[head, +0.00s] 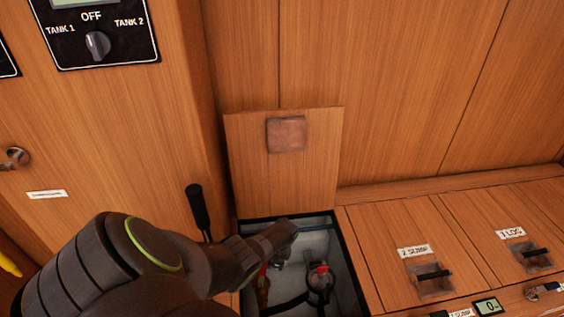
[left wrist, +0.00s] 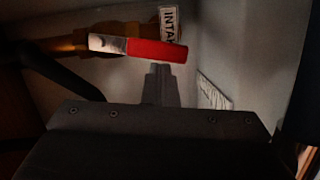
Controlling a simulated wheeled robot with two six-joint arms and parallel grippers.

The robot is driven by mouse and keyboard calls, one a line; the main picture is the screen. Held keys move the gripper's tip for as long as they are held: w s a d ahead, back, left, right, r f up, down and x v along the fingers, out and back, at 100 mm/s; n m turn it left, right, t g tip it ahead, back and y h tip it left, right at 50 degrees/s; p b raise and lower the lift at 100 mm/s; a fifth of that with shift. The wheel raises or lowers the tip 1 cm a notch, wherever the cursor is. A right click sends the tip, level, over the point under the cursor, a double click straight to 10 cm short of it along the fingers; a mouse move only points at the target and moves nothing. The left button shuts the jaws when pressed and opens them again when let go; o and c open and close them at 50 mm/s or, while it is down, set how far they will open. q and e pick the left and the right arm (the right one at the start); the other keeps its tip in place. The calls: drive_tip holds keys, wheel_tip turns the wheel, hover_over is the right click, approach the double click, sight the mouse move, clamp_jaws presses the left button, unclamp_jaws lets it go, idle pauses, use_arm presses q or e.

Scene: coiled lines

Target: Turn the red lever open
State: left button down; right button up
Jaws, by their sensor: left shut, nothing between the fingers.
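The red lever (left wrist: 157,51) shows in the left wrist view, with a bare metal end at its left. It lies nearly level across the picture, tilted slightly down to the right, in front of a brass-coloured pipe (left wrist: 75,42). My left gripper (left wrist: 161,72) is shut and empty, its tips just below the lever in that view; I cannot tell whether they touch it. In the head view my left gripper (head: 284,234) reaches over the open floor compartment (head: 340,262). The arm and gripper hide much of the lever's area there. My right gripper is not in view.
A raised wooden hatch lid (head: 285,175) stands behind the compartment. A fitting with a red top (head: 320,272) sits inside, right of my gripper. A black handle (head: 198,208) stands left of the opening. In the left wrist view, a label (left wrist: 168,22) is partly hidden by the lever.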

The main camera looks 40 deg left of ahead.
use_arm(q)
drive_tip(key=shift+s+a+n, duration=0.35)
drive_tip(key=shift+a+n, duration=0.05)
drive_tip(key=shift+a, duration=0.35)
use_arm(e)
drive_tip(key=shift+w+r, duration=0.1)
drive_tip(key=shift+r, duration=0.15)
